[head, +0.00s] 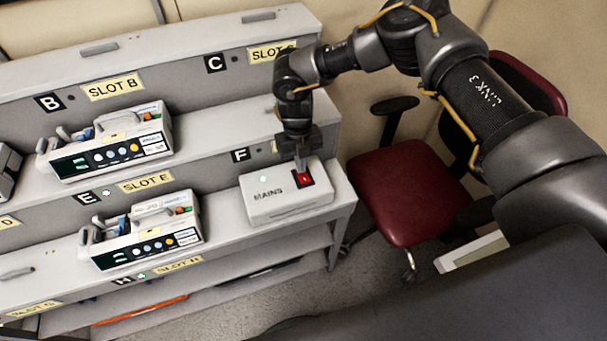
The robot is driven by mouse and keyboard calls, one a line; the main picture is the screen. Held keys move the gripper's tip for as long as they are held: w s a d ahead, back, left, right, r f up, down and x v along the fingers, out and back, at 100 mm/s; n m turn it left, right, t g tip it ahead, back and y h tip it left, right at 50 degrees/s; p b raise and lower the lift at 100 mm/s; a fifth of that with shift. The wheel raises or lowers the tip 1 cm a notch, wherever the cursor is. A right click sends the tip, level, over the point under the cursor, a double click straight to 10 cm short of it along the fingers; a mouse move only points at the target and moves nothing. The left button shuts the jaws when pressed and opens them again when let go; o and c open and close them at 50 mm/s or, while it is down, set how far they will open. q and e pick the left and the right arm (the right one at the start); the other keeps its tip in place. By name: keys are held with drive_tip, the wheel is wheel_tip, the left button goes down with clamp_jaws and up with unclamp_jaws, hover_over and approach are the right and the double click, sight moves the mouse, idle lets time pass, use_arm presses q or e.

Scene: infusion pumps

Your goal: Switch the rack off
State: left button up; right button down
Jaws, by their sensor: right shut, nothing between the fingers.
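The rack (225,131) is a grey tiered shelf unit on the left and middle of the head view. A white box marked MAINS (285,207) sits at the right end of its lower shelf. A red switch (305,180) in a dark frame is on top of the box. My right gripper (302,170) is shut and empty, pointing down with its tips at the red switch. Its fingers cover part of the switch, and I cannot tell whether they touch it. My left gripper is not in view.
One pump (110,145) stands by the SLOT B label and another (145,235) below the SLOT E label. A dark red chair (400,190) stands right of the rack. Grey floor (375,270) shows between them.

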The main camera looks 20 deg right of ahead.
wheel_tip(320, 180, up, 7)
drive_tip(key=p, duration=0.4)
idle(0.5)
idle(0.4)
